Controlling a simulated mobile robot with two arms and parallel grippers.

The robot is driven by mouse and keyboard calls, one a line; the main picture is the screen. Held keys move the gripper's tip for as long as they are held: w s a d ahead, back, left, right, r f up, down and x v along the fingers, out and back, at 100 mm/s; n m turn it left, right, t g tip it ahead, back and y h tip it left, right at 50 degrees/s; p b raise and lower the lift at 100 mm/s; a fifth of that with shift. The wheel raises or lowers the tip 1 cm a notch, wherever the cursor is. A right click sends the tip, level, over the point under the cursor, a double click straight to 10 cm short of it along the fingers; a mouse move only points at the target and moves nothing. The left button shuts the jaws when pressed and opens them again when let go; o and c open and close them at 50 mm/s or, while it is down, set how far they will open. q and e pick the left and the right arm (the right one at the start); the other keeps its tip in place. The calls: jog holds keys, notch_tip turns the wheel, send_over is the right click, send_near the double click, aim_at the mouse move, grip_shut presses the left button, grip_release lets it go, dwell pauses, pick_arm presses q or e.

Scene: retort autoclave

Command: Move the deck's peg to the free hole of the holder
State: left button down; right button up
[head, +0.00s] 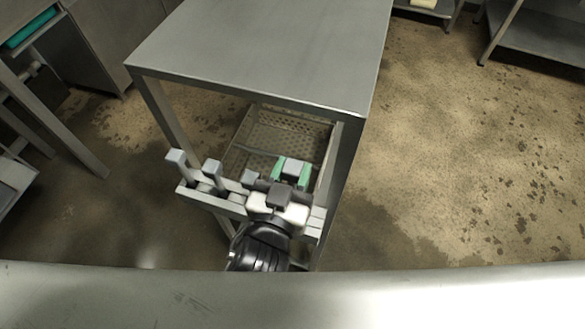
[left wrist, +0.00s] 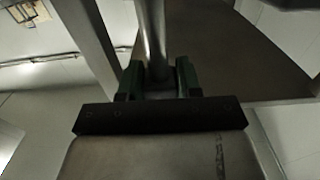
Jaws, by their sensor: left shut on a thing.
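The holder (head: 215,203) is a grey bar along the front of the steel table, below its top. Several grey square-headed pegs stand along it: one at the left end (head: 175,157), a second (head: 212,168) and a third (head: 249,177). My left gripper (head: 291,172) has green fingers and is shut on a grey peg (head: 293,165) at the right end of the row. In the left wrist view the peg's metal shaft (left wrist: 153,35) stands between the green fingers (left wrist: 157,82). My gripper hides the bar behind it, and I cannot make out a free hole.
The steel table (head: 270,45) stands just behind the holder, with a perforated basket (head: 285,130) under its top. Steel shelves (head: 540,35) stand at the back right. The floor (head: 460,170) to the right is clear.

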pick_arm(q)
jog(key=shift+f+b, duration=2)
jog(key=shift+f, duration=0.6)
jog(key=shift+f+b, duration=1.1)
jog(key=shift+f, duration=0.4)
jog(key=c, duration=0.7)
grip_release()
jog(key=shift+f, duration=0.1)
